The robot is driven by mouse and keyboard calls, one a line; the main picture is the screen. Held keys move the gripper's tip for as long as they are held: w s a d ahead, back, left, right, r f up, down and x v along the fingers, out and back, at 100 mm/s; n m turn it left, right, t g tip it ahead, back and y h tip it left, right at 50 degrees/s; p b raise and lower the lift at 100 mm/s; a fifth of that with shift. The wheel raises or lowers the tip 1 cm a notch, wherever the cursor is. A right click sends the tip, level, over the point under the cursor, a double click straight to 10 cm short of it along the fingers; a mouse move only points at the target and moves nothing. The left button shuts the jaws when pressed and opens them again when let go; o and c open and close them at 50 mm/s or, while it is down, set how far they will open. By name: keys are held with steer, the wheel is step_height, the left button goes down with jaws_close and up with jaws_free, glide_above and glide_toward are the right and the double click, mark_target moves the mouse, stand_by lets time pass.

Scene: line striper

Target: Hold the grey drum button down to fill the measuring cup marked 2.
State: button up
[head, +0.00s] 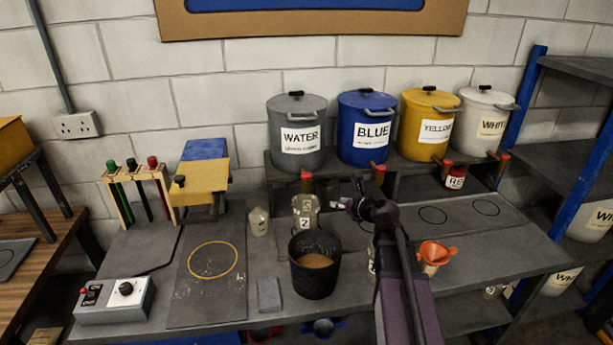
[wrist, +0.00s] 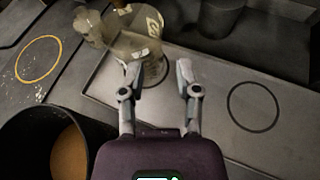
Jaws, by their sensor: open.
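The grey drum (head: 297,148), labelled WATER, stands on the raised rack at the back. A tap with a red button (head: 306,175) sticks out below its front. The measuring cup marked 2 (head: 305,203) stands upright below that tap. The clear cup also shows at the top of the wrist view (wrist: 140,40); I cannot tell how much is in it. My gripper (head: 342,204) is just right of the cup, below the button's height. In the wrist view my gripper (wrist: 158,68) is open and empty, its left fingertip overlapping the cup's lower part.
Blue (head: 364,142), yellow (head: 424,138) and white (head: 484,125) drums stand to the right. A black bucket (head: 314,284) of brown material stands in front of the cup. Another clear cup (head: 258,221) is to its left. An orange funnel (head: 434,252) is right of my arm.

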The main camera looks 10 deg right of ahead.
stand_by(0.4)
jaws_close()
stand_by(1.1)
